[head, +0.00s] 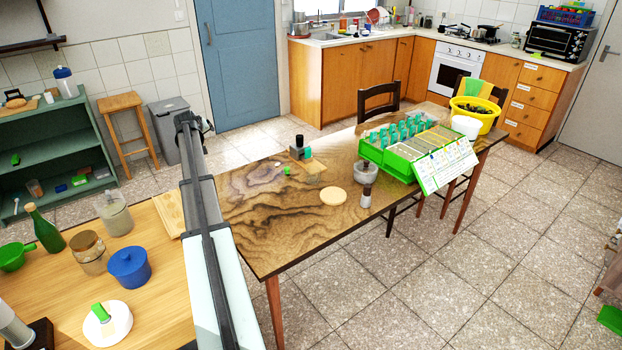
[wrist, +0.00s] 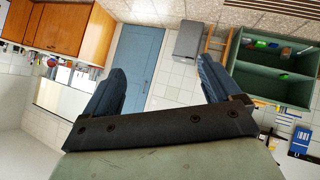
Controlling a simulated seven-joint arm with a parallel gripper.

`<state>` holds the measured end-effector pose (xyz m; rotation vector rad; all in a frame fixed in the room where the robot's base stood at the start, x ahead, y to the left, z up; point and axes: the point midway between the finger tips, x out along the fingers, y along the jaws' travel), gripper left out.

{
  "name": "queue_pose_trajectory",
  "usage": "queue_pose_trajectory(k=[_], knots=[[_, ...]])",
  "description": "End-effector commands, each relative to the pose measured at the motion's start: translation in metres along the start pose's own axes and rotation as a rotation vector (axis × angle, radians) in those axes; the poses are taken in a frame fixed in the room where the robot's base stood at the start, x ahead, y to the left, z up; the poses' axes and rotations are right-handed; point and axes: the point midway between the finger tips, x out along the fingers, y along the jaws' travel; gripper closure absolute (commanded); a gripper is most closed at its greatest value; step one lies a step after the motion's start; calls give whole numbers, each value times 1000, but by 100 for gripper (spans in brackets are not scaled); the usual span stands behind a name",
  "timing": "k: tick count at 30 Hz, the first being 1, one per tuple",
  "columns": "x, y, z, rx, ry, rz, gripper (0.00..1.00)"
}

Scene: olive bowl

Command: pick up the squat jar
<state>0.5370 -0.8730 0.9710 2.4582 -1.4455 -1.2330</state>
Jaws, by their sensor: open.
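A squat glass jar with a brown lid (head: 90,253) stands on the light wooden counter at the lower left of the head view. A taller clear jar (head: 115,214) stands behind it, and a blue lidded pot (head: 130,268) stands to its right. I take the brown-lidded one as the squat jar, but cannot be sure. My gripper (wrist: 160,70) is open and empty in the wrist view, its dark fingers apart, facing the blue door and green shelf. No jar on the counter shows in that view. In the head view my arm rises right of the jars.
A green bottle (head: 43,230) and a green pan (head: 14,256) stand left of the jars. A white dish with a green item (head: 107,322) is in front. A wooden board (head: 170,213) lies at the counter's back right. The dark wooden table (head: 290,225) is beyond my arm.

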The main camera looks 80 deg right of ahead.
Motion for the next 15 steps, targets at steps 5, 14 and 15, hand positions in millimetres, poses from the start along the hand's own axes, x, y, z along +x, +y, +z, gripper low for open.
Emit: queue_pose_trajectory(k=[5,14,15], knots=[[3,88,71,176,-144,20,9],[-17,208,191,473,-364,44,9],[-22,222,207,513,-391,48,9]])
